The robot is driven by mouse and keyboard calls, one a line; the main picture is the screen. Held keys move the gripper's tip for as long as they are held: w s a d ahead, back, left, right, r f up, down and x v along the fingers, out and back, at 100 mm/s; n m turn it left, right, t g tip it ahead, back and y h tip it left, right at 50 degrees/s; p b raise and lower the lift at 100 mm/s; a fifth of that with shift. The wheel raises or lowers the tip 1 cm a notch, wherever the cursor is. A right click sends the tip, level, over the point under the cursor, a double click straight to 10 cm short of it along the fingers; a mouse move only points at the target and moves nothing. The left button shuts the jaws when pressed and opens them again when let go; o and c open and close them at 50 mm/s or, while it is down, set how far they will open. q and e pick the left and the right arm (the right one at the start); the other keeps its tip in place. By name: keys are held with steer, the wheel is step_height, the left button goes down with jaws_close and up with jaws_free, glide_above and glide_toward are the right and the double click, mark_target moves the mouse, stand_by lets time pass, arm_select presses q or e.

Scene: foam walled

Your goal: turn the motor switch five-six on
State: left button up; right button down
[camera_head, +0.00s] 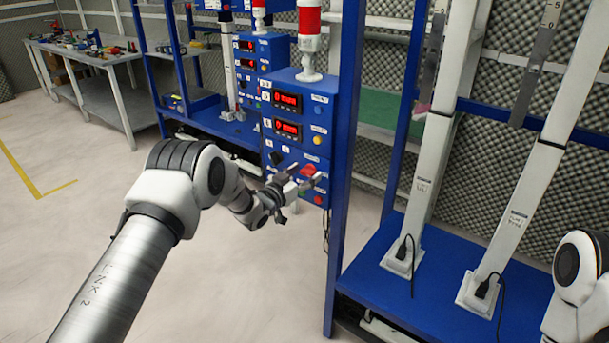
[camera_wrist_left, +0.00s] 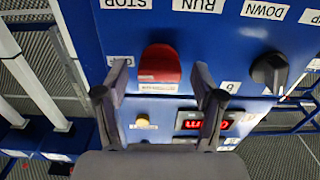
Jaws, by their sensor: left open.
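The red switch (camera_head: 307,170) is on the lower front of the nearer blue control box (camera_head: 318,113). In the left wrist view the red switch (camera_wrist_left: 160,66) lies between my open fingertips, with a gap on each side; its depth relative to them is hard to tell. My left gripper (camera_head: 304,174) is open and empty in front of the box, and shows in the wrist view (camera_wrist_left: 160,78). Upside-down STOP and RUN labels (camera_wrist_left: 198,5) are by the switch. A black knob (camera_wrist_left: 270,71) sits to its right there. My right gripper is out of view.
The box has two lit red displays (camera_head: 288,101), a yellow button (camera_head: 318,141) and a red-and-white signal lamp (camera_head: 309,22) on top. A blue rack post (camera_head: 343,150) stands close on its right. White columns (camera_head: 430,185) stand farther right; the floor (camera_head: 90,190) at left is clear.

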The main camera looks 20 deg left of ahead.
arm_select(q)
steer(key=c, duration=1.1)
steer(key=shift+c, duration=0.2)
steer(key=shift+f+n, duration=0.1)
steer(key=shift+n, duration=0.3)
steer(key=n+b, duration=0.1)
steer(key=n, duration=0.1)
steer(key=shift+n, duration=0.4)
steer(key=n+b, duration=0.1)
steer(key=n, duration=0.3)
steer(key=shift+a+n, duration=0.1)
steer(key=shift+n, duration=0.2)
steer(key=n, duration=0.4)
steer(key=shift+n, duration=0.3)
steer(key=n, duration=0.5)
steer(key=shift+f, duration=0.15)
